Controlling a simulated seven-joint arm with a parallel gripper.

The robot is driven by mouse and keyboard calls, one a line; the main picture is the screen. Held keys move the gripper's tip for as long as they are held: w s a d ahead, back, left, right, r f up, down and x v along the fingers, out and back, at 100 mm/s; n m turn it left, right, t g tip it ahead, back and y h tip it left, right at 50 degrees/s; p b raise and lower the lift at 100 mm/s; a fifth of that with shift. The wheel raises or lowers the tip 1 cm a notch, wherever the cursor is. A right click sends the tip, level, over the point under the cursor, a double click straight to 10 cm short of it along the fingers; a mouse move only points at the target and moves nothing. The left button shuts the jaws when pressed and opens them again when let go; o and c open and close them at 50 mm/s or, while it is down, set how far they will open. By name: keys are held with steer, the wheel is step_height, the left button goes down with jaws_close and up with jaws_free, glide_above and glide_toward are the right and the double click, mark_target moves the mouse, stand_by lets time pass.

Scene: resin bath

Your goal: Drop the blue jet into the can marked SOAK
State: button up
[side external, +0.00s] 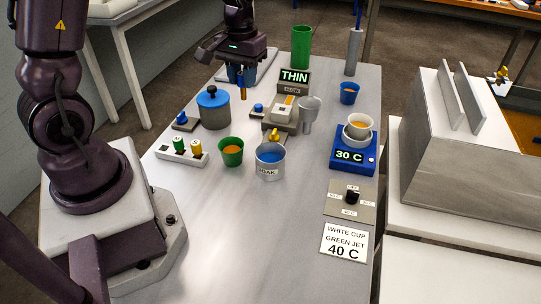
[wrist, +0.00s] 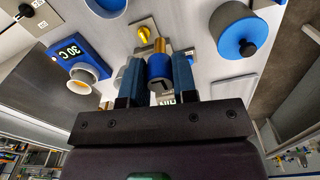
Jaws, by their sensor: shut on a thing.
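My gripper (side external: 242,80) hangs over the far left part of the table, beyond the blue-lidded pot, in the side view. It is shut on the blue jet (wrist: 159,67), a blue body with a brass tip, held between its two blue fingers in the wrist view. The brass tip of the jet (side external: 243,95) points down in the side view, apparently clear of the table. The can marked SOAK (side external: 268,172) is a grey metal can with blue liquid, standing upright nearer the camera. The jet is apart from it.
A green cup (side external: 231,153) is beside the can. A rack (side external: 181,157) holds green and yellow jets.

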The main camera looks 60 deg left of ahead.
stand_by(0.5)
steer(key=w+d+f, duration=0.2)
steer(key=d+f, duration=0.4)
steer(key=d, duration=0.5)
steer(key=shift+a+f, duration=0.15)
steer(key=shift+f, duration=1.2)
steer(key=shift+a+f, duration=0.1)
steer(key=shift+f, duration=1.25)
steer(key=o, duration=1)
steer(key=shift+r, duration=0.1)
